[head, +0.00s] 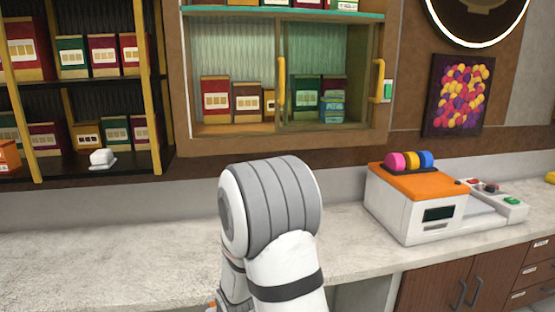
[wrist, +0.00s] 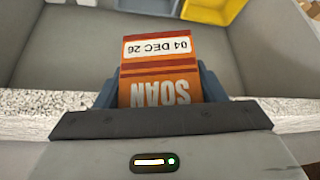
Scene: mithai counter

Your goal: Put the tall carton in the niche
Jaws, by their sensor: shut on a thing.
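In the wrist view, my gripper (wrist: 159,86) is shut on an orange and red carton (wrist: 160,72). In the head view, my arm bends down at the counter, and the gripper and carton are mostly hidden. A wall recess with sliding glass doors (head: 284,90) may be the niche; I cannot tell for sure. It holds several boxes.
A dark shelf (head: 75,160) with boxes and a small white object (head: 102,158) is at left. A white and orange machine (head: 415,205) stands on the counter (head: 120,250) at right. The counter's left is clear. A grey-walled space (wrist: 60,50) and yellow bin (wrist: 215,10) lie beyond the carton.

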